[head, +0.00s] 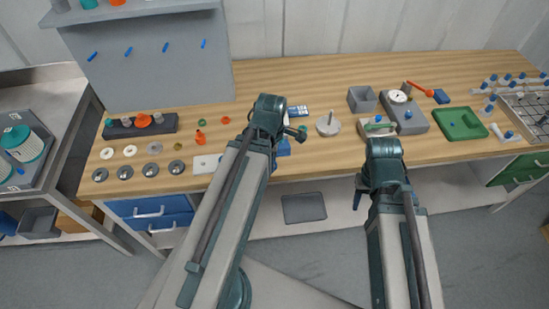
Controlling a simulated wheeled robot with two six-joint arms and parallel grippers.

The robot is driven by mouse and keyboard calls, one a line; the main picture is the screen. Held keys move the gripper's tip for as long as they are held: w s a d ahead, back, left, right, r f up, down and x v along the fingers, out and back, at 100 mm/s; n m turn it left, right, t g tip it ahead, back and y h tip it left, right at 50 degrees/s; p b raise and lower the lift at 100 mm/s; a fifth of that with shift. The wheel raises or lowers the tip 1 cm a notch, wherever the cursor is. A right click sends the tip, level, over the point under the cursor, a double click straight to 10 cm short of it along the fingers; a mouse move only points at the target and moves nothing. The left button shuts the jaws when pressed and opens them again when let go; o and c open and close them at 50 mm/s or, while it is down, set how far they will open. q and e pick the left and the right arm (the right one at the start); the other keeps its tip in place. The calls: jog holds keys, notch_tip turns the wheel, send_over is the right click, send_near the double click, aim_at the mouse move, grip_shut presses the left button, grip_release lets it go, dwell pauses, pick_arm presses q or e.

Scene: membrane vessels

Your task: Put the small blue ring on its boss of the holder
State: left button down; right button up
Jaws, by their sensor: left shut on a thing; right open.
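My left gripper (298,132) is over the middle of the bench, its fingers partly hidden by my wrist. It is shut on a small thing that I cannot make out. I cannot pick out the small blue ring for certain in the head view. A blue block (283,149) is partly hidden behind my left wrist.
White and grey discs lie at the front left. A round stand with a post (328,125), a grey bin (362,99), a gauge block (408,115) and a green tray (460,124) stand to the right. The back middle of the wooden bench is clear.

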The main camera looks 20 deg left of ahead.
jog(key=shift+r+p, duration=2)
